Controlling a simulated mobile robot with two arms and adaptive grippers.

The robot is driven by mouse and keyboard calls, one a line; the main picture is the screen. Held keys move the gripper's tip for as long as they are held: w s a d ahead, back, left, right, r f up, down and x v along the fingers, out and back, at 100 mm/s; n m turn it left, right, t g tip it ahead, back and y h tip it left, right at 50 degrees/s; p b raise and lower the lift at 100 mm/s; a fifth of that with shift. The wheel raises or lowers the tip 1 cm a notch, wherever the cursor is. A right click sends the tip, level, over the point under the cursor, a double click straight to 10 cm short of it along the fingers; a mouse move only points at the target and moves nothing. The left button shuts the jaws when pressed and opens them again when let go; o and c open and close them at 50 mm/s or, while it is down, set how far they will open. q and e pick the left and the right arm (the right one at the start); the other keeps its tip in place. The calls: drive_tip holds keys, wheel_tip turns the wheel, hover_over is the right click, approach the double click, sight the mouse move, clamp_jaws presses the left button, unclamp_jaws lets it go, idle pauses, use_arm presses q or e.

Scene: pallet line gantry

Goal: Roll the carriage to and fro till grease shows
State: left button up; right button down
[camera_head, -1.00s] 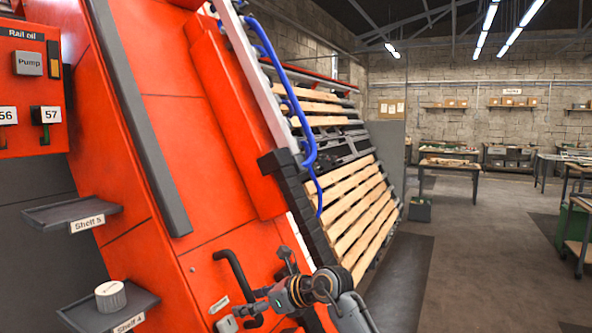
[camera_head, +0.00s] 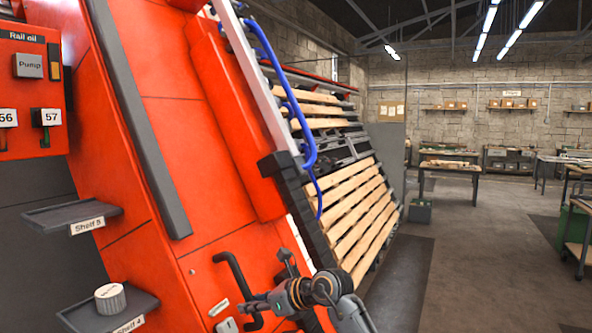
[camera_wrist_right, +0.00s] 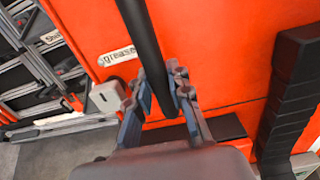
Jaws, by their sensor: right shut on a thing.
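The orange-red carriage (camera_head: 195,150) of the gantry leans across the left and middle of the head view. A black bar handle (camera_head: 232,272) is fixed low on its face. My right gripper (camera_head: 262,304) is shut on this handle. In the right wrist view the handle (camera_wrist_right: 146,40) runs between the two fingers of the gripper (camera_wrist_right: 160,98). A label reading "grease" (camera_wrist_right: 117,57) is on the orange face beside the handle, with a pale grey block (camera_wrist_right: 107,96) below it. My left gripper is not in view.
Shelf 5 (camera_head: 50,217) and Shelf 4 (camera_head: 80,318) jut out at the left; a white ribbed cap (camera_head: 110,297) stands on Shelf 4. A Rail oil panel (camera_head: 30,95) with a Pump button is above. Wooden slats (camera_head: 350,215) lie behind the carriage. The floor (camera_head: 470,270) at right is open.

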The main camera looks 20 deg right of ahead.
sight(265, 284)
drive_tip(key=shift+d, duration=0.1)
drive_tip(key=shift+w+d+b, duration=0.6)
drive_tip(key=shift+w+d, duration=0.8)
drive_tip(key=shift+d, duration=0.3)
drive_tip(key=shift+w+d+b, duration=0.6)
drive_tip(key=shift+w+d, duration=0.75)
drive_tip(key=shift+d, duration=0.3)
drive_tip(key=shift+w+d+r, duration=0.1)
drive_tip(key=shift+w+d, duration=0.2)
drive_tip(key=shift+d, duration=0.25)
drive_tip(key=shift+w+d+r+b, duration=0.15)
drive_tip(key=shift+d+r+b, duration=0.1)
drive_tip(key=shift+b, duration=0.05)
drive_tip(key=shift+w+d+f, duration=0.1)
drive_tip(key=shift+w+d, duration=0.15)
drive_tip(key=shift+w, duration=0.05)
drive_tip(key=shift+f, duration=0.2)
